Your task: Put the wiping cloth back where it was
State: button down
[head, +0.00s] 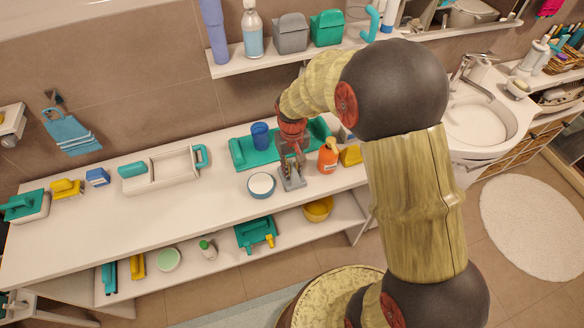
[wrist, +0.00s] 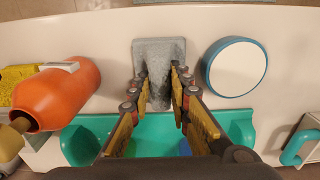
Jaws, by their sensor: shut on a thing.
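My gripper (head: 291,158) is over the right part of the white counter, pointing down. It is shut on a grey, speckled, cloth-like piece, which I take to be the wiping cloth (head: 293,182). In the wrist view the cloth (wrist: 160,52) shows between and beyond the fingertips (wrist: 159,82), spread flat at its far end. It is at or just above the counter top; I cannot tell whether it touches. It lies between a blue-rimmed white bowl (wrist: 235,68) and an orange bottle (wrist: 60,95). A blue striped cloth (head: 70,132) hangs on the wall at the left.
A teal tray (head: 240,153) with a blue cup (head: 260,136) stands behind the gripper. A white caddy (head: 165,170) is further left. The counter's front left is clear. A shelf with bottles and boxes (head: 290,34) hangs above. A lower shelf holds a yellow bowl (head: 318,209).

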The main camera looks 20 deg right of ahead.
aim_at(292, 167)
jog(key=c, duration=1.7)
grip_release()
jog(key=shift+o, duration=0.2)
jog(key=s+r+t+p, duration=0.1)
jog(key=s+r, duration=0.3)
jog(key=r, duration=0.8)
jog(key=s+r+t+p, duration=0.15)
jog(key=s+r, duration=0.25)
jog(key=r, duration=0.8)
jog(key=s+r+t, duration=0.1)
jog(key=s+r, duration=0.2)
jog(key=s, duration=0.4)
jog(key=s+r+t, duration=0.2)
jog(key=s, duration=0.5)
jog(key=shift+r, duration=0.4)
